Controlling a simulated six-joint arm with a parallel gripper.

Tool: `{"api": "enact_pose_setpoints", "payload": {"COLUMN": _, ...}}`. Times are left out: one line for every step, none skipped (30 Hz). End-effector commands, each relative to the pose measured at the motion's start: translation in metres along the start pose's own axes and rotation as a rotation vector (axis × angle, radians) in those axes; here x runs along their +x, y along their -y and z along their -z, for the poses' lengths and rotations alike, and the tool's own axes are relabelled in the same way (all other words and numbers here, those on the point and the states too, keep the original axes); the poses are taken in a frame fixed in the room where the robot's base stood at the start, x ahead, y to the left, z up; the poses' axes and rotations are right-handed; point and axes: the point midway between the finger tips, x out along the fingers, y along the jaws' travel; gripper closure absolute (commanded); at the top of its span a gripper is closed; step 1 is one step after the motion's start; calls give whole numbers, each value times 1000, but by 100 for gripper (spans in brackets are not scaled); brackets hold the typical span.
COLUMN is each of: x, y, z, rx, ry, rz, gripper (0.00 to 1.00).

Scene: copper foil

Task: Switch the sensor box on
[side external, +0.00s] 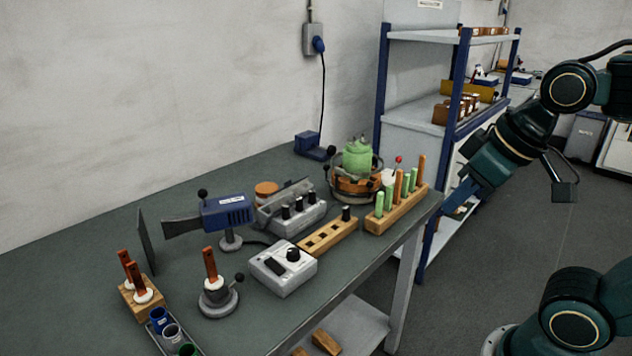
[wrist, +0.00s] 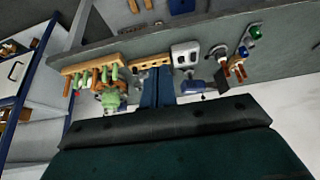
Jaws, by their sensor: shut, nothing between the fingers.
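A white box (side external: 283,267) with a black round knob and a dark rocker switch stands on the bench in the side view; I take it to be the sensor box. It also shows in the wrist view (wrist: 185,54). Which way the rocker is tipped is too small to tell. My gripper (side external: 454,206) is off the right end of the bench, well apart from the box. In the wrist view its blue fingers (wrist: 157,72) are together and empty.
A wooden rack (side external: 398,212) with green and brown rods and a green pot (side external: 357,158) stand at the bench's right end. A slotted wooden block (side external: 327,236), a grey block with black knobs (side external: 291,210) and a blue device (side external: 227,210) surround the box. A shelf (side external: 448,38) stands behind.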

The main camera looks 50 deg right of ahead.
Motion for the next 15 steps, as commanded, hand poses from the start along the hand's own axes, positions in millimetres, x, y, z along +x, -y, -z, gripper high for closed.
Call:
{"api": "enact_pose_setpoints", "payload": {"x": 0, "y": 0, "z": 8, "rx": 0, "ry": 4, "rz": 0, "gripper": 100}}
{"api": "enact_pose_setpoints", "payload": {"x": -1, "y": -1, "z": 12, "rx": 0, "ry": 5, "rz": -1, "gripper": 100}}
{"api": "enact_pose_setpoints", "payload": {"x": -2, "y": -1, "z": 18, "rx": 0, "ry": 8, "rz": -1, "gripper": 100}}
{"api": "enact_pose_setpoints", "payload": {"x": -2, "y": -1, "z": 24, "rx": 1, "ry": 9, "rz": -1, "gripper": 100}}
{"api": "enact_pose_setpoints", "payload": {"x": -2, "y": -2, "z": 29, "rx": 1, "ry": 11, "rz": -1, "gripper": 100}}
{"api": "enact_pose_setpoints", "payload": {"x": -2, "y": -2, "z": 37, "rx": 1, "ry": 14, "rz": -1, "gripper": 100}}
{"api": "enact_pose_setpoints", "payload": {"x": -2, "y": -3, "z": 43, "rx": 1, "ry": 15, "rz": -1, "gripper": 100}}
{"api": "enact_pose_setpoints", "payload": {"x": -2, "y": -3, "z": 48, "rx": 1, "ry": 17, "rz": -1, "gripper": 100}}
{"api": "enact_pose_setpoints", "payload": {"x": -2, "y": -4, "z": 57, "rx": 1, "ry": 19, "rz": -1, "gripper": 100}}
{"api": "enact_pose_setpoints", "payload": {"x": -2, "y": -4, "z": 62, "rx": 1, "ry": 21, "rz": -1, "gripper": 100}}
{"api": "enact_pose_setpoints", "payload": {"x": -2, "y": -5, "z": 69, "rx": 1, "ry": 22, "rz": -1, "gripper": 100}}
{"api": "enact_pose_setpoints", "payload": {"x": -1, "y": -6, "z": 77, "rx": 1, "ry": 24, "rz": -1, "gripper": 100}}
{"api": "enact_pose_setpoints", "payload": {"x": 0, "y": -6, "z": 82, "rx": 0, "ry": 27, "rz": -1, "gripper": 100}}
{"api": "enact_pose_setpoints", "payload": {"x": 0, "y": -7, "z": 89, "rx": 0, "ry": 27, "rz": -1, "gripper": 100}}
{"api": "enact_pose_setpoints", "payload": {"x": 2, "y": -8, "z": 97, "rx": 1, "ry": 29, "rz": -2, "gripper": 100}}
